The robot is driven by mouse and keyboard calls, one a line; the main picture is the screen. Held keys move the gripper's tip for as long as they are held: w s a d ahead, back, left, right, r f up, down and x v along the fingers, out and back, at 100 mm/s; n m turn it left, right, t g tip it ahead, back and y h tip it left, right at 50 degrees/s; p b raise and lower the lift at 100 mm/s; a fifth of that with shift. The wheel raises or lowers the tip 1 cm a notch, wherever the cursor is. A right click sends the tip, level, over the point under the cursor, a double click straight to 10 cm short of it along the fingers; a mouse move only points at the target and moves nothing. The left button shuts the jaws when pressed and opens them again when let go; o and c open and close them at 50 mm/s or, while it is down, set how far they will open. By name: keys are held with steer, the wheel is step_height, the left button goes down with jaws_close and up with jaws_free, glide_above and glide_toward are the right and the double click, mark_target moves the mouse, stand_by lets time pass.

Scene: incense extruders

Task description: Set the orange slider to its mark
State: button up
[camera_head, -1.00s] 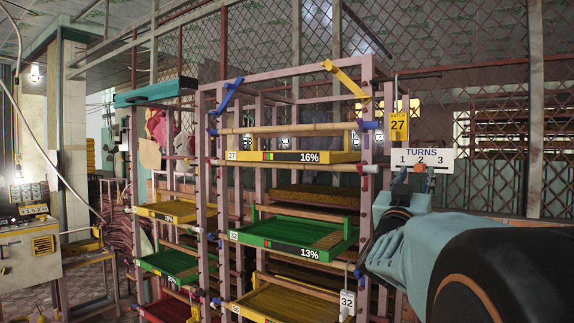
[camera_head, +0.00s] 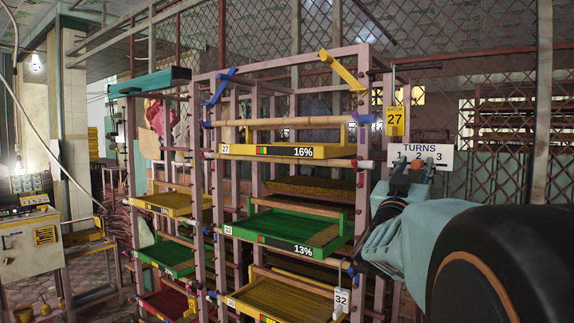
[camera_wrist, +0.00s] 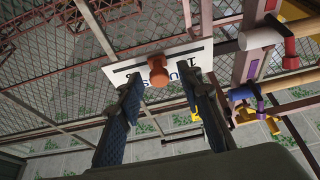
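The orange slider (camera_head: 417,164) is a small knob at the lower edge of the white TURNS board (camera_head: 444,158), below the 2 in the head view. In the wrist view the orange slider (camera_wrist: 157,66) shows as a round knob in front of the board (camera_wrist: 203,50), beside a dark slot. My gripper (camera_head: 411,172) is at the board, with its fingers close below the knob. In the wrist view my gripper (camera_wrist: 160,84) is open, with one finger on each side of the knob and a gap to both. I cannot make out a separate target mark.
A pink rack (camera_head: 212,180) with yellow and green trays stands left of my arm. A yellow BATCH 27 tag (camera_head: 395,121) hangs just left of the board. A white 32 tag (camera_head: 341,301) hangs lower on the rack. Mesh fencing (camera_head: 500,75) stands behind.

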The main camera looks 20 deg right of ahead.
steer(key=shift+c, duration=0.2)
jaws_close()
